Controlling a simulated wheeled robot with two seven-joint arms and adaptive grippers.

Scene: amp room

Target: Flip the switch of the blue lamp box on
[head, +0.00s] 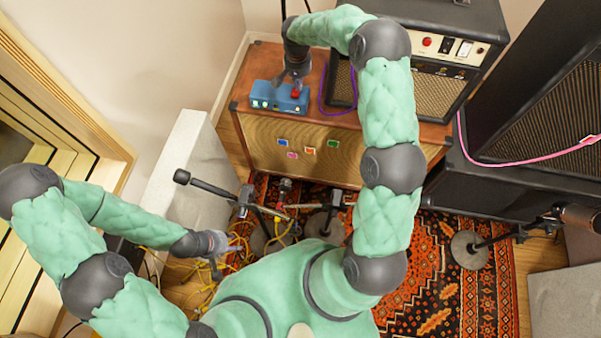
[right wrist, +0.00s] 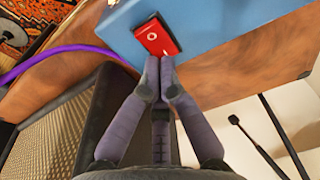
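The blue lamp box (head: 264,92) sits on top of the wooden cabinet, with small lights along its front edge. Its red rocker switch (head: 295,93) is at the right part of the box. In the right wrist view the switch (right wrist: 157,36) shows a white ring mark, and the box's blue top (right wrist: 225,22) fills the upper part. My right gripper (right wrist: 160,72) is shut with nothing between its fingers. Its tips are at the near edge of the switch; I cannot tell whether they touch it. My left gripper (head: 226,244) is low at the left, far from the box; its fingers are unclear.
The wooden cabinet (head: 300,150) bears the box, a purple cable (head: 323,92) and an amplifier (head: 440,95) to the right. Microphone stands (head: 250,205) and yellow cables (head: 205,275) crowd the floor near my left arm. A large speaker (head: 540,100) stands at the right.

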